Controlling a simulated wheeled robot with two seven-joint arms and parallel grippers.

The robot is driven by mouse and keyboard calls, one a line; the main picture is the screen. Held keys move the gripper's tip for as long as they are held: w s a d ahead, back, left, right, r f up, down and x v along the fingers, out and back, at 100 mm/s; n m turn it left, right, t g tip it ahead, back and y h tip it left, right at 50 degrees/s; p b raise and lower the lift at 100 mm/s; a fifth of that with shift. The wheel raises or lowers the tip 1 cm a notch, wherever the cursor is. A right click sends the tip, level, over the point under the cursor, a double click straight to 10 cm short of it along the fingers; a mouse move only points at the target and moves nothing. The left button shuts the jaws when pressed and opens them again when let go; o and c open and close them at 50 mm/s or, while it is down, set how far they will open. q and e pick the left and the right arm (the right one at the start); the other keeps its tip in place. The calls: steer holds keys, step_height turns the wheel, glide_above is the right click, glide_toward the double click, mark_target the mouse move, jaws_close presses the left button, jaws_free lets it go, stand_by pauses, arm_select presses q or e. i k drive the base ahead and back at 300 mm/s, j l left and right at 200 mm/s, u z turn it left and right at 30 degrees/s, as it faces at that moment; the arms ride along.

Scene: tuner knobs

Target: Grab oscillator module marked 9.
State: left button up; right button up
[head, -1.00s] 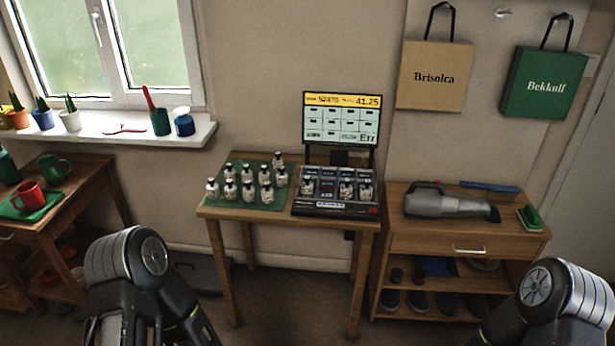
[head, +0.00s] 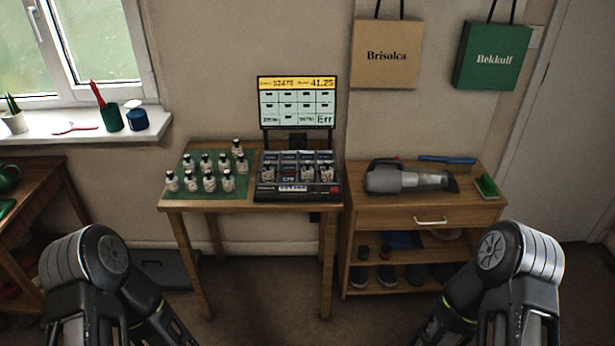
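Several small white modules with black tops stand on a green mat (head: 206,192) at the left of the small wooden table (head: 250,206). One of them is the front-left module (head: 171,182); the marks are too small to read, so I cannot tell which is 9. More modules sit in slots of the dark tuner tray (head: 297,187), including one at its right (head: 326,173). A screen (head: 297,103) stands behind the tray. Both my arms show at the bottom left and bottom right, well short of the table. Neither gripper's fingers are in view.
A wooden cabinet (head: 424,211) stands right of the table, with a grey handheld vacuum (head: 408,179) and a green brush (head: 486,187) on top. Another table (head: 48,182) is at the left. The floor (head: 262,290) before the table is open.

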mark_target(327, 172)
steer(key=i+l, duration=0.2)
steer(key=i, duration=0.35)
steer(key=i+l, duration=0.2)
steer(key=i, duration=0.35)
steer(key=z, duration=1.15)
